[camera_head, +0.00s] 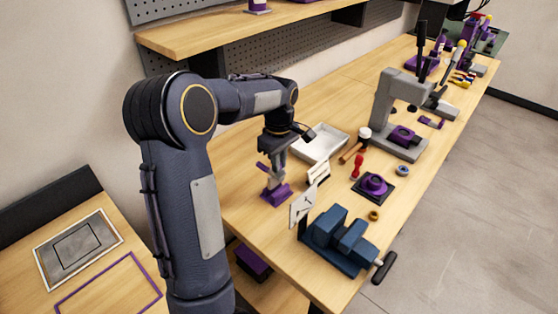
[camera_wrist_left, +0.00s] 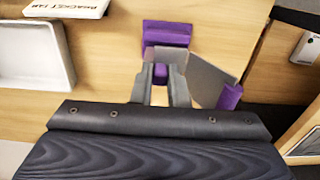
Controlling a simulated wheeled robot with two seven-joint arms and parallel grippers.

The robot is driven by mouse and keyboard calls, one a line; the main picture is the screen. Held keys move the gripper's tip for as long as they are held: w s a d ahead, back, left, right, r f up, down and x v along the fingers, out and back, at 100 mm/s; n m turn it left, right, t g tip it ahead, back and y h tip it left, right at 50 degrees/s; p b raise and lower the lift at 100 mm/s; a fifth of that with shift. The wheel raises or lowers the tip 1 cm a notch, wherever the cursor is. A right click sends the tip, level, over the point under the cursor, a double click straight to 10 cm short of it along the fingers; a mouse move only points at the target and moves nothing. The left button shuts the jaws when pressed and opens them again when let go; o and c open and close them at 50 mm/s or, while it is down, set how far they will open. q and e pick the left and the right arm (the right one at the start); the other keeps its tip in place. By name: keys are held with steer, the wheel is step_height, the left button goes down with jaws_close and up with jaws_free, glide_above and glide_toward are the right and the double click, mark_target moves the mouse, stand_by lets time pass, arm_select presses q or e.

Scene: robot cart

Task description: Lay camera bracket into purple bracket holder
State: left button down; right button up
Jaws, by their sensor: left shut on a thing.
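My left gripper (camera_head: 273,163) is above the purple bracket holder (camera_head: 277,197), near the table's left edge. Its jaws are shut on the camera bracket (camera_head: 273,181), a grey angled plate. In the left wrist view the gripper's fingers (camera_wrist_left: 161,88) grip the bracket (camera_wrist_left: 208,79), whose plate slants to the right. A purple cylinder (camera_wrist_left: 230,97) shows at the plate's lower end. The purple holder (camera_wrist_left: 167,31) lies just beyond the fingertips. The bracket overlaps the holder in the picture; I cannot tell whether they touch. My right gripper is not in view.
A white tray (camera_head: 320,143) and a white label card (camera_head: 318,172) stand to the right. A white upright card (camera_head: 303,206) and a blue vise (camera_head: 340,240) are nearer. A grey press (camera_head: 398,115) stands farther right. A wooden shelf (camera_head: 215,28) hangs behind.

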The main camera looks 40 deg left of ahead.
arm_select(q)
steer(key=shift+f+b, duration=0.8)
steer(key=shift+f, duration=0.6)
steer(key=shift+f, duration=0.15)
steer(key=shift+f+b, duration=0.4)
steer(key=shift+f, duration=0.1)
steer(key=c, duration=1.3)
jaws_free()
steer(key=shift+c, duration=0.2)
steer(key=shift+r, duration=0.1)
